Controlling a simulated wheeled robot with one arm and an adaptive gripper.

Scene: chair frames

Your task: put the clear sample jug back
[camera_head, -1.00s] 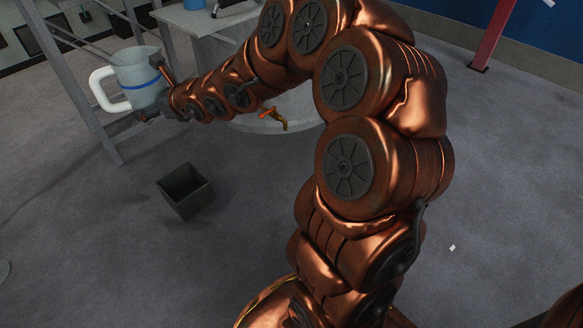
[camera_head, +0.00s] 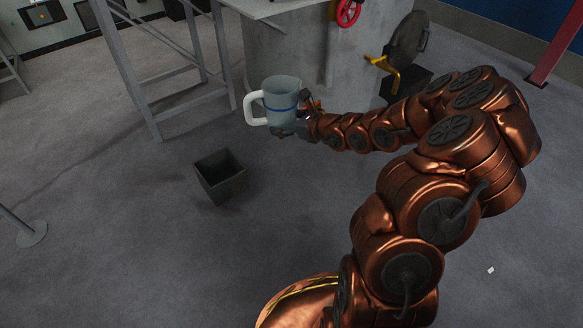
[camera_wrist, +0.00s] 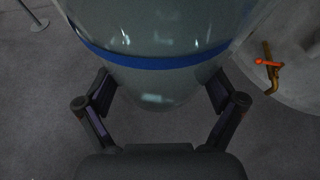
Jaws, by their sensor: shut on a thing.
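The clear sample jug (camera_head: 281,103) is a greyish see-through jug with a blue band and a white handle on its left side.
A grey metal frame (camera_head: 150,125) stands left of the jug. A dark open bin (camera_head: 220,177) sits on the floor below. The floor at front left is mostly clear.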

